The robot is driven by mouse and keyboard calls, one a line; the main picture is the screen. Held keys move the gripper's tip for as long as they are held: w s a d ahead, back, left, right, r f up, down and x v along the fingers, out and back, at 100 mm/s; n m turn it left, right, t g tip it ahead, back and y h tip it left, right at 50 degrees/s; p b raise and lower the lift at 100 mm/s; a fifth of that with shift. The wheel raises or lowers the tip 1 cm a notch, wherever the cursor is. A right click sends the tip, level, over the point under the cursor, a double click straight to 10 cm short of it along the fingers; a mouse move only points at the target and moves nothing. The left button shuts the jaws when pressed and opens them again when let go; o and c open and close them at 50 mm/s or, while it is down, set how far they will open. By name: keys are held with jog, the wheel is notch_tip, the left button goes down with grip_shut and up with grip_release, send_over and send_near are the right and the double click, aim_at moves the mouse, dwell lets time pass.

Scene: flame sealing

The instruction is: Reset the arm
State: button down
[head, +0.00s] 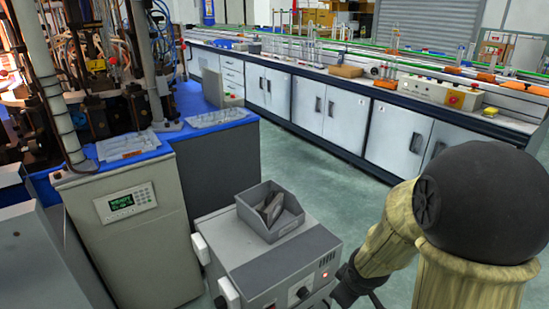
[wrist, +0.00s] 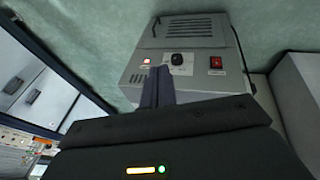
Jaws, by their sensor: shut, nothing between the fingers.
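My arm (head: 395,240), in a yellowish cover with a large dark joint, fills the lower right of the head view. It reaches down to a dark end beside the grey box unit (head: 285,258). In the wrist view my gripper (wrist: 158,72) has its two dark fingers together, with nothing between them. They overlap the front of the same grey unit (wrist: 190,52) in the picture; whether they touch it I cannot tell. The unit has a black knob, a red switch and a small lit lamp. The fingers cannot be made out clearly in the head view.
A grey bin (head: 270,211) with flat pieces inside stands on the unit. A machine with a control panel (head: 125,202) is at the left. A long bench (head: 330,105) with white cabinets runs along the back. Green floor (head: 325,180) is clear between them.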

jog(key=s+a+r+m+g+p, duration=0.2)
jog(key=s+r+m, duration=0.4)
jog(key=s+m, duration=0.15)
jog(key=w+p+v, duration=0.2)
jog(key=p+v, duration=1)
jog(key=w+d+r+p+v, duration=0.1)
jog(key=w+p+v, duration=0.2)
jog(key=p+v, duration=0.9)
jog(key=w+p+v, duration=0.2)
jog(key=p+v, duration=1.1)
jog(key=shift+w+r+p, duration=0.3)
jog(key=shift+w+r, duration=0.15)
jog(key=shift+a+m, duration=0.1)
jog(key=shift+m, duration=0.15)
